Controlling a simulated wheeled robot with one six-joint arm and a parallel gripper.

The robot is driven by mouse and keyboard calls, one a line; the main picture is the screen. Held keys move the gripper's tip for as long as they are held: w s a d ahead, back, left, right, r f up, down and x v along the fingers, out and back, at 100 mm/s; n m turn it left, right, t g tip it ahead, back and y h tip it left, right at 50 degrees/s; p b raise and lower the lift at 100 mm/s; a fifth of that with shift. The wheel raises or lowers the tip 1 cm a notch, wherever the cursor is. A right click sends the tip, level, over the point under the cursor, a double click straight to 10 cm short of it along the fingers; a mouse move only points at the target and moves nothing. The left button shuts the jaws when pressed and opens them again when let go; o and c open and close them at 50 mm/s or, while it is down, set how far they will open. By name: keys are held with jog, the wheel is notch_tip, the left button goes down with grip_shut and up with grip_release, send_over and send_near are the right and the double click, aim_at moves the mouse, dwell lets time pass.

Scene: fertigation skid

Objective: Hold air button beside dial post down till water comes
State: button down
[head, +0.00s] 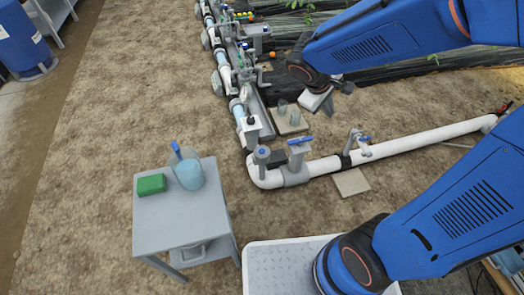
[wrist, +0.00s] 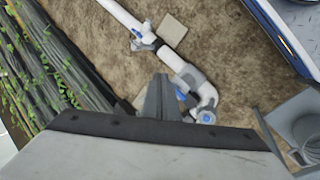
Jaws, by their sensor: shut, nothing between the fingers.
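My gripper (head: 328,105) hangs in the air in the head view, above the ground beside the white pipe run. Its grey fingers (wrist: 160,97) are together and empty in the wrist view. A round-topped grey fitting with a blue face (head: 262,155) stands on the pipe elbow; it also shows in the wrist view (wrist: 206,116). Beside it is a grey post with a blue handle (head: 299,142). A grey box with a dark round top (head: 250,122) stands farther up the pipe. I cannot tell which part is the air button. The fingers appear apart from all of these.
A grey side table (head: 180,222) holds a green block (head: 151,184) and a bluish jug (head: 189,174). A valve with a blue lever (head: 362,141) sits on the right pipe branch. More valves line the far pipe (head: 222,62). Bare ground lies left of the pipe.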

jog(key=w+a+f+n+t+h, duration=0.2)
jog(key=w+a+f+n, duration=0.4)
jog(key=w+a+f, duration=0.3)
jog(key=n+t, duration=0.2)
jog(key=n, duration=0.3)
send_over(260, 152)
notch_tip(260, 152, down, 12)
jog(key=shift+r+y, duration=0.15)
jog(key=shift+y, duration=0.25)
jog(key=shift+f, duration=4.35)
jog(key=shift+f, duration=0.2)
jog(key=shift+f, duration=0.25)
jog(key=shift+f, duration=0.35)
